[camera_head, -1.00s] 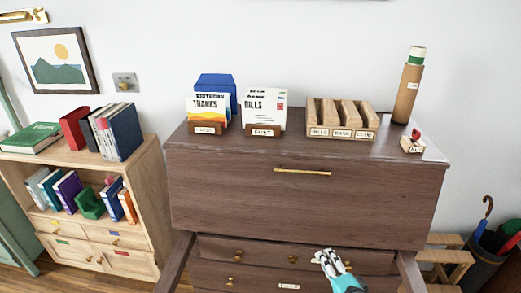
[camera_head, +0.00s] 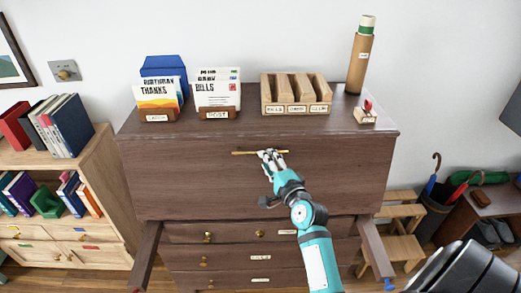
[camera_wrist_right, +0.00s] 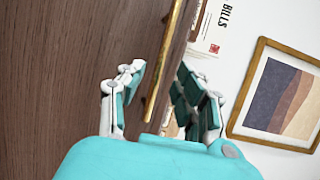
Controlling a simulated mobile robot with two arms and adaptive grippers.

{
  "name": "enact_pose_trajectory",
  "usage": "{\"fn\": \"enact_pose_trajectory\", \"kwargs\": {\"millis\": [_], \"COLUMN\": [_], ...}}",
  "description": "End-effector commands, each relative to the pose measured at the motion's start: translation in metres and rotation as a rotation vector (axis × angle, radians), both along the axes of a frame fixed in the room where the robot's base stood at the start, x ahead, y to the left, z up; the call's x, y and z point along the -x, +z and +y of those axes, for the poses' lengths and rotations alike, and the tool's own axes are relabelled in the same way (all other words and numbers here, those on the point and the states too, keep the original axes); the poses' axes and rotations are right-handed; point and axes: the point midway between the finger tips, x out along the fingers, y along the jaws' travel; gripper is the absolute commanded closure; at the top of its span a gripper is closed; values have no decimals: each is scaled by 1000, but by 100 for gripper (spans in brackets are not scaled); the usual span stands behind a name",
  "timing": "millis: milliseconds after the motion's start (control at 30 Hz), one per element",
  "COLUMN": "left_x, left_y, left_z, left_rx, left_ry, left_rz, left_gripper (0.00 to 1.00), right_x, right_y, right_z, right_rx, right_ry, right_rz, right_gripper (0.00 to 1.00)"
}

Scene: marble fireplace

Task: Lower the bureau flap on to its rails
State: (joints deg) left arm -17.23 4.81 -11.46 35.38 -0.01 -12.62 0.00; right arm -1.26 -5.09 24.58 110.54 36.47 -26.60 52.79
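The bureau's dark wood flap (camera_head: 200,180) stands upright and closed. Its thin brass handle (camera_head: 243,153) runs along the flap's upper part. Two rails stick out below the flap, a left one (camera_head: 147,258) and a right one (camera_head: 374,250). My right gripper (camera_head: 271,157) is at the right end of the handle. In the right wrist view, the gripper (camera_wrist_right: 163,88) is open, and the brass handle (camera_wrist_right: 160,75) lies between its spread fingers, with a gap on both sides. The flap (camera_wrist_right: 70,70) fills the left of that view. My left gripper is not in view.
On the bureau top stand a birthday card holder (camera_head: 158,115), a post holder (camera_head: 216,114), a slotted wooden sorter (camera_head: 296,108), a cardboard tube (camera_head: 359,62) and a small block (camera_head: 365,116). A bookshelf (camera_head: 108,180) is left; a stool (camera_head: 402,245) and umbrella stand (camera_head: 432,215) are right.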

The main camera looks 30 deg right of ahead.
Motion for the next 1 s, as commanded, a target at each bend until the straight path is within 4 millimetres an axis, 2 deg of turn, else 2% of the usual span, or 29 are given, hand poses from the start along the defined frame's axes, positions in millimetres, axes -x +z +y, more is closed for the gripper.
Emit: {"fn": "enact_pose_trajectory", "kwargs": {"millis": [100,300,667,933,1000], "left_x": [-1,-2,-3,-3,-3], "left_y": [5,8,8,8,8], "left_z": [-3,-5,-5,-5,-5], "left_rx": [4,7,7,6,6], "left_ry": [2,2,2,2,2], "left_rz": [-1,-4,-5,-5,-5], "left_gripper": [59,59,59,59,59], "right_x": [-23,-45,-51,-50,-50], "right_y": [0,-3,-4,-4,-4], "right_z": [-3,-7,-8,-8,-8], "right_rx": [0,1,1,1,1], "right_ry": [1,1,0,0,0], "right_rz": [0,1,0,0,1], "right_gripper": [66,66,66,98,100]}}
